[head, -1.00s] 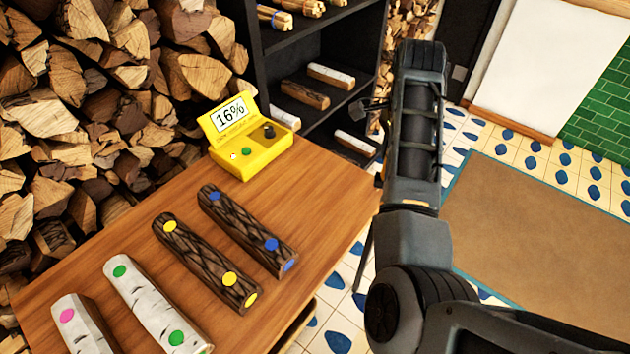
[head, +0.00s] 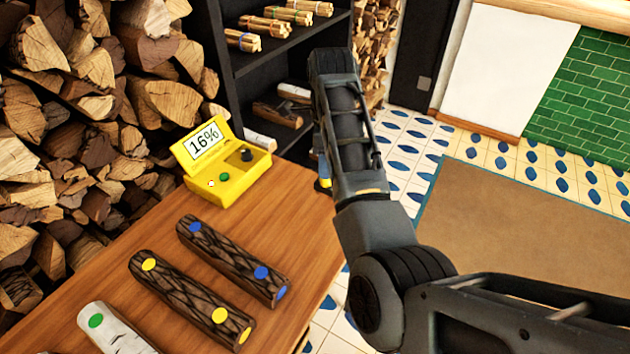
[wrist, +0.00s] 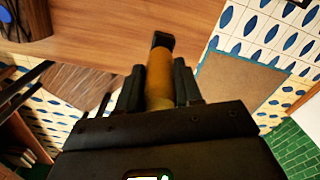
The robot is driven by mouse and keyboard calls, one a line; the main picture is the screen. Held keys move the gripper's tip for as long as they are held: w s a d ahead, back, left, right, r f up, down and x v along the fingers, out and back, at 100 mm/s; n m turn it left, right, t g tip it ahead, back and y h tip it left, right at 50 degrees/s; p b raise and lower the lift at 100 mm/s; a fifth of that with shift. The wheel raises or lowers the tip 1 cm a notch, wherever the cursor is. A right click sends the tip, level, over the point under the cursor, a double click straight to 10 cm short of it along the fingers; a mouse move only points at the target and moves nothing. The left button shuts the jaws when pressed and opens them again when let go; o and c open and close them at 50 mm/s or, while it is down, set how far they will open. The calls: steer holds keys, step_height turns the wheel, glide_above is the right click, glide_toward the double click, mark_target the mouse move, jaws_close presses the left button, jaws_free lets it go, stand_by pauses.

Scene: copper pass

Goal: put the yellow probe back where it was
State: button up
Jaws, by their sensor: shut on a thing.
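The yellow probe (wrist: 160,75), a cylinder with a black end, sits between the fingers of my gripper (wrist: 158,90) in the wrist view. My gripper is shut on it, with the black end pointing away from the wrist and seen against the table edge. In the head view my gripper is hidden behind my arm, to the right of the table. A yellow meter (head: 228,187) stands at the table's far end, its screen reading 16%, with a black knob, a green button and a small white-and-red spot on its face.
On the wooden table (head: 190,290) lie a blue-dotted dark log (head: 232,258), a yellow-dotted dark log (head: 190,300) and a green-dotted white log (head: 115,330). A black shelf (head: 228,85) and stacked firewood (head: 70,130) stand behind. A brown mat (head: 510,230) lies on the floor at right.

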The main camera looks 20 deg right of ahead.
mark_target(315, 182)
steer(key=shift+w+a+f, duration=0.25)
steer(key=shift+a+f, duration=0.1)
steer(key=shift+a, duration=0.2)
steer(key=shift+w+a+f, duration=0.25)
steer(key=shift+a+f, duration=0.05)
steer(key=shift+a, duration=0.25)
steer(key=shift+f+p, duration=0.45)
steer(key=shift+f, duration=1.55)
steer(key=o, duration=1.1)
steer(key=shift+f, duration=0.15)
steer(key=shift+c, duration=0.2)
step_height(315, 182, up, 12)
steer(key=shift+r+p, duration=0.2)
steer(key=shift+p, duration=0.1)
steer(key=shift+d, duration=0.1)
